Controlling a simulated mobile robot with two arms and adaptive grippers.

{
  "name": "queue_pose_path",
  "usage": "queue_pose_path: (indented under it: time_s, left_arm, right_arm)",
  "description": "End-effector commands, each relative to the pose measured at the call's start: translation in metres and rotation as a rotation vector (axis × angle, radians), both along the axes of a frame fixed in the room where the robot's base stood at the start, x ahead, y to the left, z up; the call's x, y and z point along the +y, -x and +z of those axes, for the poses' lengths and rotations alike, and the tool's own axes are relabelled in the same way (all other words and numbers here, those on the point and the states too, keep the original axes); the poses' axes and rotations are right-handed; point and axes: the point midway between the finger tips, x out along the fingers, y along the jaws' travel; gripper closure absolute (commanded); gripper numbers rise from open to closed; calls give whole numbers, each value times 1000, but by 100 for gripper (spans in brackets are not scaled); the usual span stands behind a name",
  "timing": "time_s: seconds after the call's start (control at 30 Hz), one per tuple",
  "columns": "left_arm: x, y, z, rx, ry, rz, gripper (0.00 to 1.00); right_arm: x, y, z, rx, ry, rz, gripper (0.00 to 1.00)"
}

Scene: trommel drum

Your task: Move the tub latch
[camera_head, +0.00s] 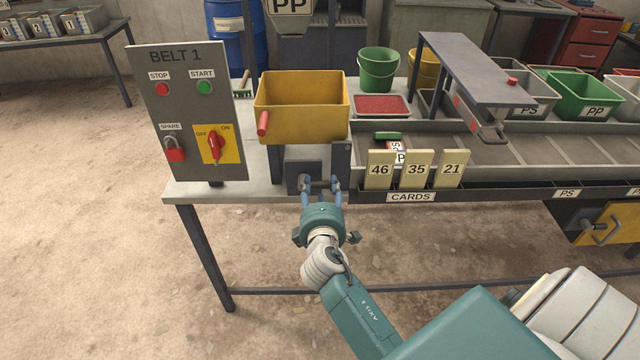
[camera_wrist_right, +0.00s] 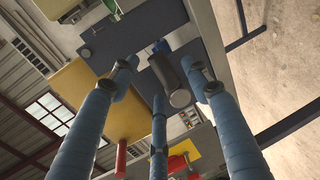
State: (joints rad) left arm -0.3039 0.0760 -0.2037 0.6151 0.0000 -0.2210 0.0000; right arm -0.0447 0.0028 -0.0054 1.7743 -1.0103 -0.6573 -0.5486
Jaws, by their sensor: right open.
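The yellow tub (camera_head: 300,105), with a red handle (camera_head: 263,123) on its front left, stands on the bench beside the BELT 1 panel. Below it is a dark box (camera_head: 302,166) on the bench's front side. A dark cylindrical knob (camera_wrist_right: 176,92), which looks like the tub latch, sticks out towards my wrist camera. My right gripper (camera_head: 321,187) is open in front of the dark box. In the right wrist view, its blue fingers (camera_wrist_right: 164,85) are spread around the knob; I cannot tell if they touch it. My left gripper is not in view.
The BELT 1 panel (camera_head: 192,110) with its switch and buttons stands left of the tub. Number cards (camera_head: 417,169) stand close on the right, in front of the conveyor (camera_head: 540,147). A grey hinged plate (camera_head: 478,70) overhangs the belt. The floor in front is clear.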

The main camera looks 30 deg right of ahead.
Motion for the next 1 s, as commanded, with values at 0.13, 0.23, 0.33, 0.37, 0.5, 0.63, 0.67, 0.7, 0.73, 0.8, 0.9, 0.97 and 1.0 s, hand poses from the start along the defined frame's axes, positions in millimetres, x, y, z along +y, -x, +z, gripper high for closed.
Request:
queue_pose_path:
  time_s: [0.13,0.23,0.33,0.37,0.5,0.63,0.67,0.7,0.73,0.8,0.9,0.97,1.0]
  left_arm:
    - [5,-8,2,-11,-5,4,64]
    - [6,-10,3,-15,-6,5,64]
    - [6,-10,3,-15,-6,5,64]
    - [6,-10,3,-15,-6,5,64]
    - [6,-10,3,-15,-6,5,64]
    - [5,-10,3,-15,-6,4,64]
    - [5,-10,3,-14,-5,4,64]
    - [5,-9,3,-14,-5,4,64]
    - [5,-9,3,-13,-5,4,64]
    - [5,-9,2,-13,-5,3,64]
    - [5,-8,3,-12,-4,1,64]
    - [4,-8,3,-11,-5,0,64]
    - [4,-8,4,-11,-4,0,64]
  right_arm:
    - [-6,-11,-3,1,-1,1,52]
    - [-8,-14,-4,0,-2,1,52]
    - [-9,-14,-4,0,-2,1,52]
    - [-9,-14,-4,0,-2,1,52]
    - [-8,-14,-4,0,-2,1,58]
    - [-8,-14,-4,0,-2,1,84]
    - [-8,-14,-4,0,-2,1,90]
    - [-8,-14,-4,0,-2,1,98]
    - [-8,-14,-4,0,-2,1,100]
    - [-8,-14,-4,1,-2,1,100]
    - [-8,-14,-4,2,-1,1,100]
    - [-8,-14,-4,4,3,1,100]
    - [-8,-14,-3,7,7,1,100]
